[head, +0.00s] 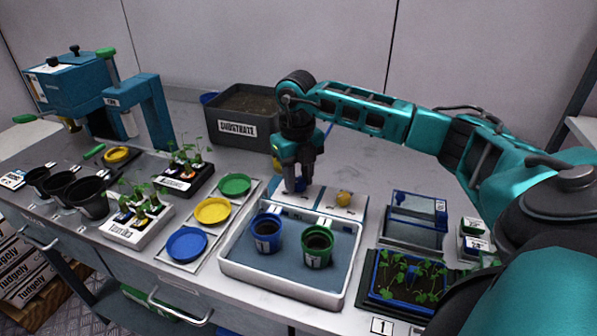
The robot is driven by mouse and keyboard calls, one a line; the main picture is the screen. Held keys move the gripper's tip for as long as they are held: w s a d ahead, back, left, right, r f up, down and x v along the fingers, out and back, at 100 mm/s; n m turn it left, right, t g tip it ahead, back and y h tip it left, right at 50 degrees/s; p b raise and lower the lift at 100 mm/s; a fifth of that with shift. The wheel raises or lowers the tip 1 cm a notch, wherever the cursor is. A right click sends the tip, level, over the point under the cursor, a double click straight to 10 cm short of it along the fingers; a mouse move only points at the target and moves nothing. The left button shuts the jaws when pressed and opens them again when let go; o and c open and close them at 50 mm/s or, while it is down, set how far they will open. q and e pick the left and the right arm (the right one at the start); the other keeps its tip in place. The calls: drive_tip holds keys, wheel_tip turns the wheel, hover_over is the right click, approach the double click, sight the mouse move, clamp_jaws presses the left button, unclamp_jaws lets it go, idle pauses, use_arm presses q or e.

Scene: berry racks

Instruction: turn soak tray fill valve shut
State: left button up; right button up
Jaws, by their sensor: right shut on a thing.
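The soak tray (232,265) is a white tray with a blue-grey floor at the middle front of the bench. A blue pot (266,247) and a green pot (307,254), both with dark fill, stand in it. My right gripper (297,185) points down just behind the tray's back rim. It is shut on a small blue part, apparently the fill valve's handle (298,186), mostly hidden by the fingers. How far the valve is turned cannot be told. My left gripper is not in view.
A small yellow knob (343,198) sits right of my right gripper. The dark substrate bin (256,108) stands behind. Blue, yellow and green saucers (187,244) lie left of the tray. A seedling tray (405,279) is at the right.

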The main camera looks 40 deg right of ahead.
sight(297, 181)
drive_tip(key=shift+r+m+p, duration=0.1)
drive_tip(key=shift+m+p, duration=0.25)
drive_tip(key=shift+m, duration=1.15)
drive_tip(key=o, duration=1)
drive_tip(key=shift+o, duration=0.2)
wheel_tip(297, 181, up, 13)
drive_tip(key=shift+a, duration=0.15)
